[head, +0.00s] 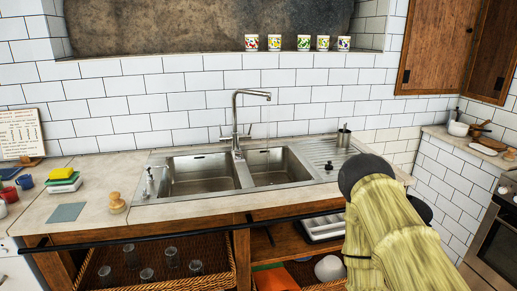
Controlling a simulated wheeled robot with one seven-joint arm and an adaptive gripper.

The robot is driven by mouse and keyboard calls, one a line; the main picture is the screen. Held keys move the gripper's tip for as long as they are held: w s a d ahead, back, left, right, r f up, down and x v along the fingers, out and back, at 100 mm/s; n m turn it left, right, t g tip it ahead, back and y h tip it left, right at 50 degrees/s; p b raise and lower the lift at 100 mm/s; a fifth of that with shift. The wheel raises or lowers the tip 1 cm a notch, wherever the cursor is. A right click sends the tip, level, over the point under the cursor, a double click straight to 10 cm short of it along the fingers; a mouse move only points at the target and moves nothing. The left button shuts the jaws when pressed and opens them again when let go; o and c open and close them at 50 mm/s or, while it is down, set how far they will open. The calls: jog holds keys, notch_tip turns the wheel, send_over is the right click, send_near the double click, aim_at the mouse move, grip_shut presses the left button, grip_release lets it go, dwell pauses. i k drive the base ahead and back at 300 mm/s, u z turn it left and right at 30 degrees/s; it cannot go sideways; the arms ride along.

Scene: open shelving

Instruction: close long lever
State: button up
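A metal faucet (237,125) stands upright behind the double sink (207,173). Its spout reaches right over the right basin, and a thin stream of water (268,122) seems to fall from it. Short handles show low on both sides of the faucet's post; they are small, and I cannot tell which is the long lever or how far it is turned. My arm, pale yellow with a dark rounded end, fills the lower right, right of the sink and apart from the faucet. My gripper's fingers do not show.
A metal cup (343,136) stands on the drainboard (322,157). A dark rail (150,236) runs along the counter front. Several patterned cups (303,43) stand on the ledge above.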

aim_at(248, 136)
jog(key=u, duration=0.45)
jog(key=k, duration=0.15)
jog(key=z, duration=0.8)
jog(key=i, duration=0.95)
jog(key=u, duration=0.3)
